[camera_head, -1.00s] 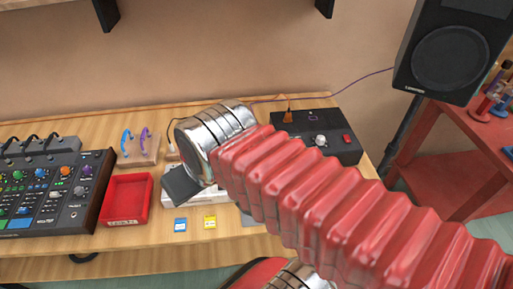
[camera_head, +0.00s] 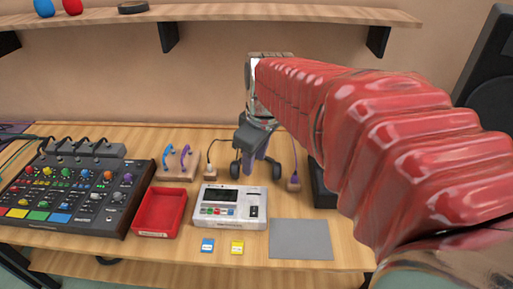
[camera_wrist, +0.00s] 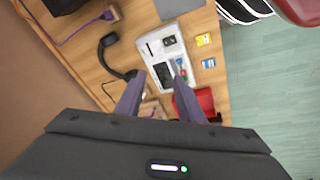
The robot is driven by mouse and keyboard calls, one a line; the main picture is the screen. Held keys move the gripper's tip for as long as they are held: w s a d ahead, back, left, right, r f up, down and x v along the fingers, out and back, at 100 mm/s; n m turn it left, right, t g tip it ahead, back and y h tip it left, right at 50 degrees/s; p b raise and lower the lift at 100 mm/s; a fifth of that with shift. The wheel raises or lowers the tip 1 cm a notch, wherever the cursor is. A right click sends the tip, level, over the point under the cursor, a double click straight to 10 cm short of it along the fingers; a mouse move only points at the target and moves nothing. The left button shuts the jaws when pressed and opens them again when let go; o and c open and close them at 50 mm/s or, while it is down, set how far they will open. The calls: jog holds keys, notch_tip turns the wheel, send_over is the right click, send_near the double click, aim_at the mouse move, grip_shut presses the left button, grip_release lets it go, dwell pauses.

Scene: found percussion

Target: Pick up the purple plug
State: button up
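The purple plug (camera_head: 294,180) stands at a small wooden block on the table, with a purple cable rising from it. In the wrist view, the plug (camera_wrist: 106,15) is near the top edge, with its cable running left. My gripper (camera_head: 255,160) is above the back of the table, left of the plug and apart from it. In the wrist view, my gripper (camera_wrist: 159,78) has its two purple-grey fingers spread with nothing between them. The fingers partly overlap the headphones in the head view.
Black headphones (camera_wrist: 107,42) lie near the plug. A black-cable plug block (camera_head: 210,173), white device (camera_head: 228,221), red tray (camera_head: 160,211), two small cards (camera_head: 237,246) and a grey mat (camera_head: 300,239) are nearby. A black box (camera_head: 322,187) is partly hidden by my arm.

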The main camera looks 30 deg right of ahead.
jog(key=w+d+f+n+g, duration=0.1)
jog(key=w+d+f+n, duration=0.25)
jog(key=d, duration=0.75)
jog(key=n+g+y, duration=0.1)
jog(key=n+y, duration=0.1)
jog(key=n, duration=0.1)
send_over(296, 174)
jog(key=d, duration=0.1)
jog(key=f, duration=0.3)
jog(key=s+f, duration=0.1)
jog(key=f, duration=0.1)
jog(key=shift+d+f, duration=0.2)
jog(key=shift+f, duration=0.1)
jog(key=shift+w+a+f, duration=0.1)
jog(key=shift+a+f, duration=0.05)
jog(key=shift+f, duration=1.25)
jog(key=shift+w+a+f, duration=0.15)
jog(key=shift+f, duration=1.25)
jog(key=shift+w+a+f, duration=0.1)
jog(key=shift+a+f, duration=0.05)
jog(key=shift+f, duration=1.25)
jog(key=shift+w+a+f, duration=0.15)
jog(key=shift+f, duration=1.15)
jog(key=shift+w+a+f, duration=0.1)
jog(key=shift+f, duration=1.2)
jog(key=shift+c, duration=0.4)
